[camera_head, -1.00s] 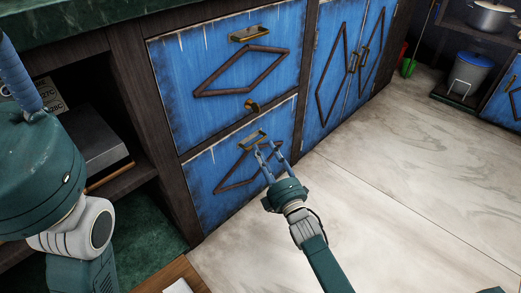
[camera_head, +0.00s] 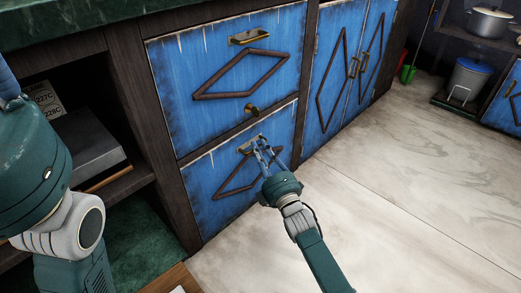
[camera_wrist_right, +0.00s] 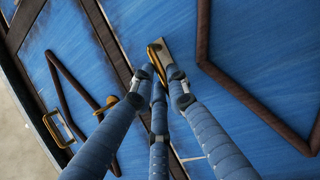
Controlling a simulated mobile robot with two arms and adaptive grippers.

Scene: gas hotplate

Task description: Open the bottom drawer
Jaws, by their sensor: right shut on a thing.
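The bottom drawer (camera_head: 208,176) is a blue wooden front with a dark diamond moulding, low in the cabinet. Its front looks flush with the frame. Its brass handle (camera_head: 246,146) is near the drawer's top edge. My right gripper (camera_head: 264,152) is at this handle, its blue fingers shut on it. In the right wrist view the fingers (camera_wrist_right: 159,80) close around the brass handle (camera_wrist_right: 164,50) and partly hide it. My left arm shows at the left edge, but its gripper is out of view.
Above is another blue drawer (camera_head: 180,100) with a brass handle, and a round brass knob (camera_head: 251,108) near its lower edge. Blue double doors (camera_head: 325,60) stand to the right. An open shelf is at left. The pale floor (camera_head: 400,200) in front is clear.

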